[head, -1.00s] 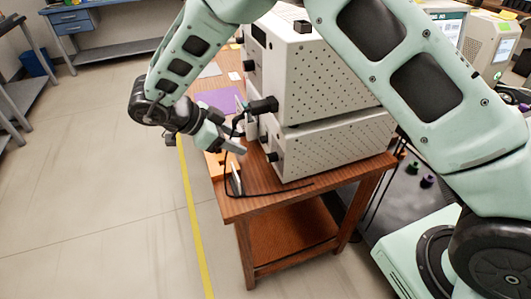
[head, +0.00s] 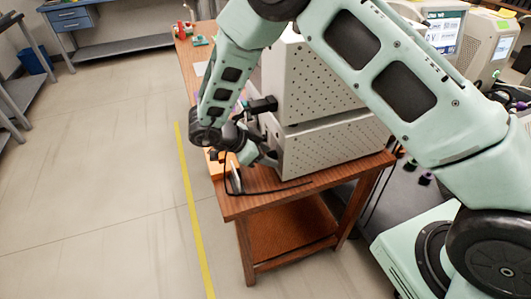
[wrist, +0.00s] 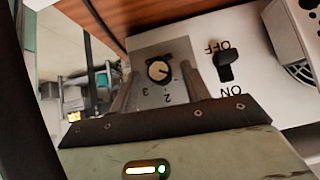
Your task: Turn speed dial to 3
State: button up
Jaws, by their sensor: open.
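The speed dial (wrist: 158,71) is a small round knob with a pale face and dark rim on a grey panel. The numbers 2 and 3 show upside down below it in the wrist view. I cannot tell surely which number it points to. My gripper (wrist: 156,88) is open, with one finger on each side of the dial and its label. I cannot tell whether either finger touches the knob. In the head view my gripper (head: 268,158) is at the front of the lower white box (head: 330,147), and the dial is hidden.
A black ON/OFF rocker switch (wrist: 228,66) sits right of the dial, close to the right finger. A black cable (head: 229,180) loops at the wooden table's (head: 290,190) front edge. A second white box (head: 310,80) is stacked on the lower one. The floor at left is clear.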

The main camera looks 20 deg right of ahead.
jog(key=c, duration=1)
